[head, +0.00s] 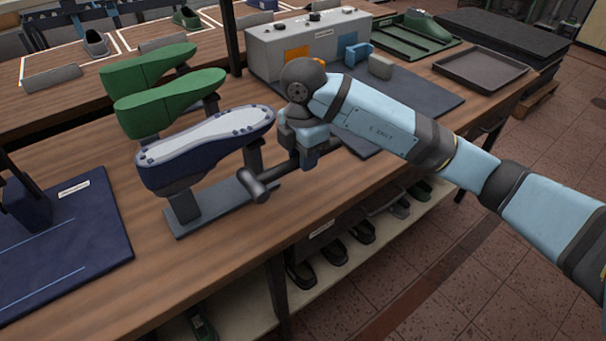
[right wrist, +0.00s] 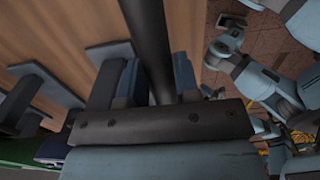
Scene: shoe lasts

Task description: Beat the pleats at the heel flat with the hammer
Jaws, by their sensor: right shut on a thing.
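A navy shoe upper (head: 190,172) sits sole-up on a last, held by a grey stand (head: 205,212) on the bench. Its pale grey sole (head: 205,135) faces up, with small dark marks along the edge; single pleats are too small to make out. My right gripper (head: 308,155) is shut on the hammer's dark handle, which shows between the fingers in the right wrist view (right wrist: 150,45). The hammer (head: 254,186) hangs low beside the stand, on the near right side of the shoe, apart from the sole. In the right wrist view my left gripper (right wrist: 225,45) is small and unclear.
Two green lasts (head: 150,70) stand just behind the navy shoe. A blue mat (head: 75,245) lies at the left. A grey box (head: 310,45), a green tray (head: 410,40) and a dark tray (head: 480,68) are at the back right. The front bench strip is clear.

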